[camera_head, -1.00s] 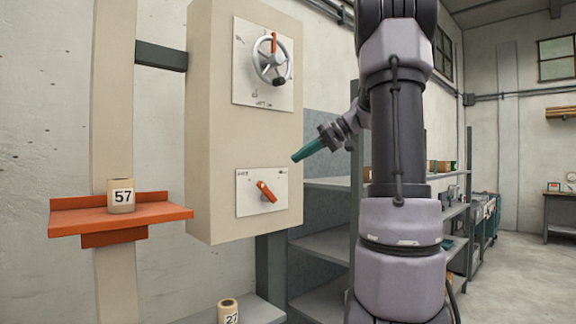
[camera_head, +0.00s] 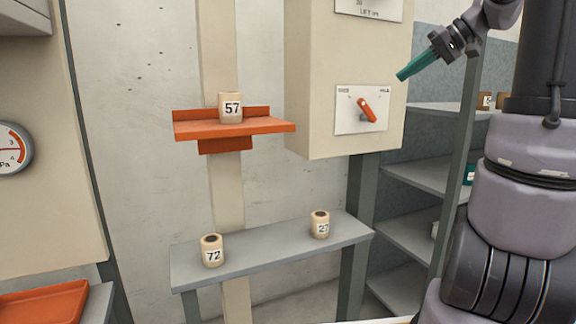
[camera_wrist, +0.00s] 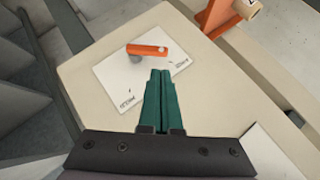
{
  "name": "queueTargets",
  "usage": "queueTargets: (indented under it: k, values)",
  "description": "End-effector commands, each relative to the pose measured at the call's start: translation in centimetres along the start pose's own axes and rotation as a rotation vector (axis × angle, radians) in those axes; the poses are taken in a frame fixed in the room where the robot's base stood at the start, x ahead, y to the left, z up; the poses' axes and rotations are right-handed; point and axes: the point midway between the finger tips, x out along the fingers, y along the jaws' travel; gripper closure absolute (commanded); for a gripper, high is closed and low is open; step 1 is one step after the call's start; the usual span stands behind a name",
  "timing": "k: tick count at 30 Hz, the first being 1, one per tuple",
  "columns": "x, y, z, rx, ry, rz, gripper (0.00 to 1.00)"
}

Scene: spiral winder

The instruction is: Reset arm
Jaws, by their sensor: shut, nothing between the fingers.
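My gripper (camera_head: 402,76) has green fingers pressed together and empty. In the head view it is at the upper right, to the right of the beige control box (camera_head: 318,120). The lower panel of the box carries an orange lever (camera_head: 367,110) on a white plate (camera_head: 346,98). In the wrist view my closed fingers (camera_wrist: 160,75) point toward the plate (camera_wrist: 110,85), with the orange lever (camera_wrist: 147,49) just beyond the tips. The gripper looks apart from the lever. The upper plate (camera_head: 375,8) is cut off by the top edge of the head view.
An orange shelf (camera_head: 270,125) on a beige post holds a tube marked 57 (camera_head: 230,108). Below, a grey bench (camera_head: 275,254) holds tubes marked 72 (camera_head: 212,251) and 27 (camera_head: 320,225). A pressure gauge (camera_head: 12,148) is at the left. Grey shelving (camera_head: 425,173) stands behind my arm.

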Motion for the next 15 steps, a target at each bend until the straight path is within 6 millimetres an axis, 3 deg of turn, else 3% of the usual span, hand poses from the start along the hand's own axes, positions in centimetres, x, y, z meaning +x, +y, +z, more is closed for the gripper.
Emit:
queueTargets:
  k: [1, 6, 12, 15]
  values:
    - [1.3, -1.8, 2.2, 0.011, -0.034, 0.050, 1.00]
    - [4.0, -4.7, 10.6, 0.091, -0.078, 0.271, 1.00]
    - [4.8, -5.2, 18.6, 0.135, 0.018, 0.450, 1.00]
    - [4.9, -5.0, 21.0, 0.143, 0.082, 0.484, 1.00]
